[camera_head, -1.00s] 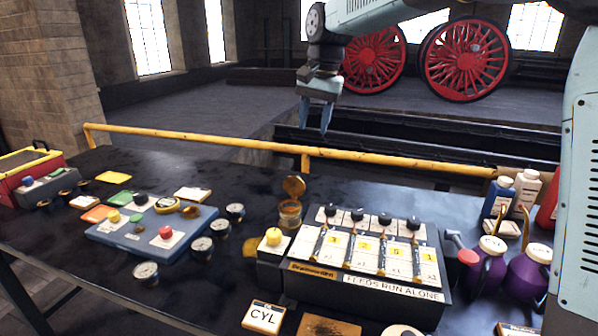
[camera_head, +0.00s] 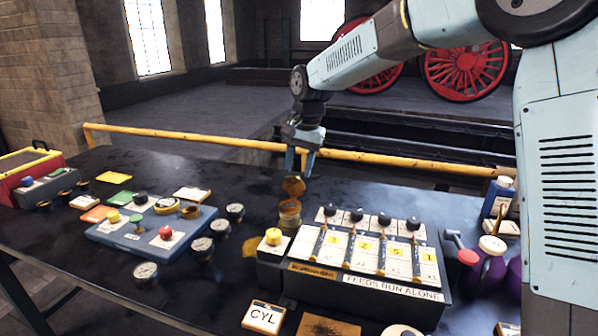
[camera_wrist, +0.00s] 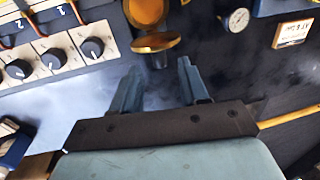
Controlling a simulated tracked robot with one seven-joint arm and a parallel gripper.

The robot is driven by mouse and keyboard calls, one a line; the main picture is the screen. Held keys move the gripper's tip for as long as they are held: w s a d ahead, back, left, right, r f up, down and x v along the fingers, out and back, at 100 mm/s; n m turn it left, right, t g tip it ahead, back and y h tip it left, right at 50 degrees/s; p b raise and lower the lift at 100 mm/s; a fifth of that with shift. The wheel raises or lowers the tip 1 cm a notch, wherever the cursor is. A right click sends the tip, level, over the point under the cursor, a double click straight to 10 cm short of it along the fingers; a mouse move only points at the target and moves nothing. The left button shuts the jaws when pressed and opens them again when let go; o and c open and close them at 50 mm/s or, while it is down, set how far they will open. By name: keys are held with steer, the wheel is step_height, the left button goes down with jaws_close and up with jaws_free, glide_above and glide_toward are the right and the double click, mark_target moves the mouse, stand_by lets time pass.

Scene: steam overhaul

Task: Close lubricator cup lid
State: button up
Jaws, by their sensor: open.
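The lubricator cup (camera_head: 289,212) is a small amber-brown cup behind the lever box. Its round brass lid (camera_head: 294,187) stands open, raised at the cup's far side. In the wrist view the lid (camera_wrist: 157,42) shows as a gold disc beside the cup (camera_wrist: 146,10). My gripper (camera_head: 306,172) is open and empty, pointing down just behind and above the lid. In the wrist view its two fingers (camera_wrist: 160,88) are spread apart with dark tabletop between them, and the lid lies just beyond the fingertips. I cannot tell whether a finger touches the lid.
The lever box (camera_head: 360,255) with several black-knobbed levers stands right of the cup. A blue panel (camera_head: 150,232) and several gauges (camera_head: 202,248) lie to the left. A yellow rail (camera_head: 220,142) runs along the table's back edge. Purple oil cans (camera_head: 487,270) stand at the right.

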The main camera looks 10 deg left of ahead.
steer(key=shift+a+f, duration=0.2)
steer(key=shift+f, duration=0.8)
steer(key=shift+c, duration=0.2)
jaws_close()
steer(key=shift+d, duration=0.2)
steer(key=shift+a, duration=0.15)
